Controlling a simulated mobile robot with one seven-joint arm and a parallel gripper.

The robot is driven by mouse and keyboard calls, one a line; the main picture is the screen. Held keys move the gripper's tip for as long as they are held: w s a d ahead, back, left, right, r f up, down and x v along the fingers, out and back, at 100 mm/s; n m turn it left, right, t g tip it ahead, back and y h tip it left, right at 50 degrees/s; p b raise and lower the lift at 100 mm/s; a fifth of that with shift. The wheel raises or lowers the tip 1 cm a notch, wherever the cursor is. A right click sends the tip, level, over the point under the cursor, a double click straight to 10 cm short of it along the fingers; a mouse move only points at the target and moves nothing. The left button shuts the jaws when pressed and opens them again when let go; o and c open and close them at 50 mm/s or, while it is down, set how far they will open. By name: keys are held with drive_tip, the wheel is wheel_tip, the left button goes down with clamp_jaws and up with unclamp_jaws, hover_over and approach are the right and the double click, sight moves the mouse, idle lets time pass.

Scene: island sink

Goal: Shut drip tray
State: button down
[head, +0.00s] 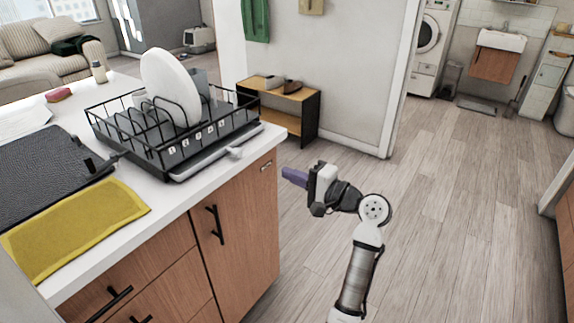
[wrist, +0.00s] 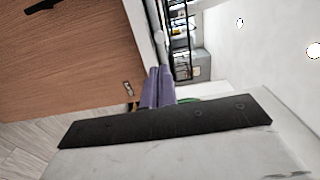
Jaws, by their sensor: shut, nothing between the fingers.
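The drip tray (head: 212,152) is a grey slab under the black wire dish rack (head: 160,142) on the white counter. It sticks out along the rack's right side, with a small pale knob (head: 235,153) at its edge. My gripper (head: 284,174) has purple fingers pressed together and empty. It hangs beyond the counter's right end, below the top, pointing left and apart from the tray. In the wrist view the shut fingers (wrist: 159,76) point toward the counter edge, with a pale round knob (wrist: 158,37) ahead of them. The rack hides the rest of the tray.
A white plate (head: 172,87) stands in the rack. A yellow cloth (head: 72,229) and a dark mat (head: 45,172) lie left of it. The wooden cabinet (head: 238,228) is below the counter. Open floor (head: 440,200) lies right of my arm.

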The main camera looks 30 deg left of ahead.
sight(241, 152)
drive_tip(key=a+p, duration=0.1)
drive_tip(key=a, duration=0.3)
drive_tip(key=a+p, duration=0.1)
drive_tip(key=a, duration=0.3)
drive_tip(key=a+p, duration=0.1)
drive_tip(key=a, duration=0.3)
drive_tip(key=shift+w+a+r, duration=0.1)
drive_tip(key=shift+w+a, duration=0.1)
drive_tip(key=shift+w, duration=0.15)
drive_tip(key=shift+w+a, duration=0.1)
drive_tip(key=shift+a, duration=0.35)
drive_tip(key=a, duration=0.4)
drive_tip(key=shift+w+a+b, duration=0.15)
drive_tip(key=shift+a+b, duration=0.15)
drive_tip(key=shift+a, duration=0.1)
drive_tip(key=shift+r, duration=0.15)
drive_tip(key=shift+d, duration=0.1)
